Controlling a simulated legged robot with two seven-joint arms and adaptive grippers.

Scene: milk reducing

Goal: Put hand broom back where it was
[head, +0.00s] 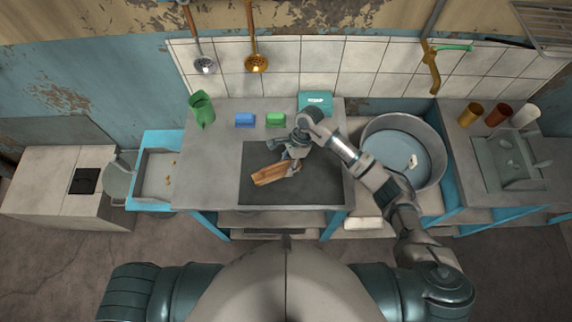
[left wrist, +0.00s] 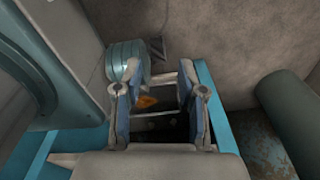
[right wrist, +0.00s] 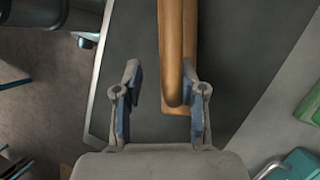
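A long light-brown wooden object, which looks like the hand broom (head: 270,175), lies on the dark mat (head: 310,193) on the counter. Its bristles cannot be made out. My right gripper (head: 291,164) is over its right end. In the right wrist view the broom (right wrist: 178,55) reaches in from the top, and its near end lies between the spread fingers of the right gripper (right wrist: 160,112), closer to the right finger. A gap shows at the left finger. My left gripper (left wrist: 160,103) is open and empty in its wrist view, out of sight in the head view.
A big metal basin (head: 433,135) is at right. A blue-sided tray (head: 147,190) is at left.

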